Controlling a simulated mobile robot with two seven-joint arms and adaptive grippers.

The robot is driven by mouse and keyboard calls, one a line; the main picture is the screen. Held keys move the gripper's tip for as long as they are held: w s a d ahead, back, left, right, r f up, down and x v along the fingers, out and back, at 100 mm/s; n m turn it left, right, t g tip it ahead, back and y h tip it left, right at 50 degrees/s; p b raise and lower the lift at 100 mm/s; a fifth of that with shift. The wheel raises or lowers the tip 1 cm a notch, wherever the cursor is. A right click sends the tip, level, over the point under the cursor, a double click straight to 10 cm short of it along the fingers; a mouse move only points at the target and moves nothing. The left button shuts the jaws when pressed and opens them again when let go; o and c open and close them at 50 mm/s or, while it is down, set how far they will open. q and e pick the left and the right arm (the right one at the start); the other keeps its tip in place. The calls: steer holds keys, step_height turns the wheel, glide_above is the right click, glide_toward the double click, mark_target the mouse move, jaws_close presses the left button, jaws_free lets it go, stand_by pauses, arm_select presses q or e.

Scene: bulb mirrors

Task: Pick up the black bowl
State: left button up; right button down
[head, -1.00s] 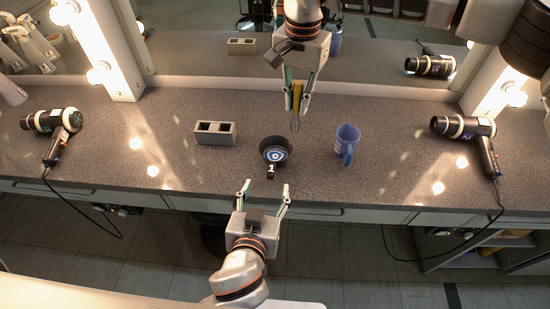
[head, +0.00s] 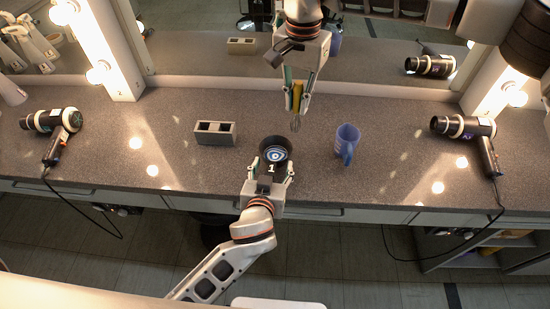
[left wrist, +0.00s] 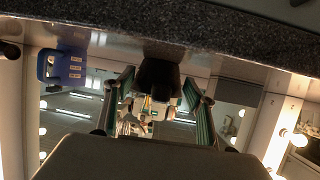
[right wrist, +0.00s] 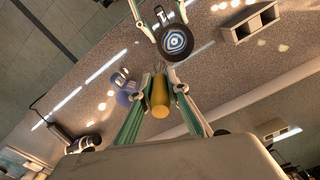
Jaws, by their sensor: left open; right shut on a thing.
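The black bowl (head: 276,142), with a blue and white ringed inside and a short handle toward the front edge, stands on the counter. It also shows in the right wrist view (right wrist: 175,42). My left gripper (head: 272,166) is open, its fingers on either side of the bowl's handle side. In the left wrist view a dark shape (left wrist: 159,76), likely the bowl or its handle, lies between the spread fingers. Contact cannot be told. My right gripper (head: 297,108) is shut on a whisk with a yellow handle (right wrist: 160,97), held above the counter behind the bowl.
A grey block with two openings (head: 215,133) stands left of the bowl, and a blue mug (head: 347,143) stands to the right. Hair dryers lie at the far left (head: 52,121) and far right (head: 463,127). Mirrors and lit bulbs line the back. Counter between these is clear.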

arm_select(q)
jaws_close()
stand_by(0.3)
steer(key=shift+r, duration=0.55)
steer(key=s+a, duration=0.1)
steer(key=s, duration=1.7)
steer(key=shift+a+r, duration=0.2)
steer(key=shift+w, duration=0.1)
